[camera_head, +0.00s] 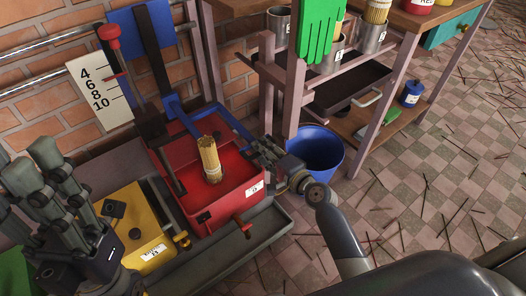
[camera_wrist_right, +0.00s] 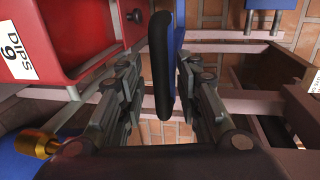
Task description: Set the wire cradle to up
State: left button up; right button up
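A blue bar (camera_head: 225,120) runs along the back of the red tank (camera_head: 195,217) toward my right gripper. In the right wrist view a black grip (camera_wrist_right: 161,65) stands between my fingers, with a blue bar (camera_wrist_right: 179,35) behind it. I cannot tell for certain that this is the wire cradle's handle. My right gripper (camera_head: 262,148) is at the tank's right corner; in the wrist view its fingers (camera_wrist_right: 160,75) are apart, either side of the grip, with gaps showing. My left gripper (camera_head: 40,170) is open and empty above the yellow unit (camera_head: 125,218) at left.
A stick bundle (camera_head: 210,160) stands upright in the red tank. A blue bucket (camera_head: 316,150) stands right of my right gripper. A wooden rack (camera_head: 372,130) with pots and a green glove (camera_head: 318,30) is behind it. A numbered board (camera_head: 97,92) is at left. Loose sticks litter the floor.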

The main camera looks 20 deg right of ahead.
jog(key=shift+w+a, duration=0.1)
jog(key=shift+w, duration=0.1)
grip_shut()
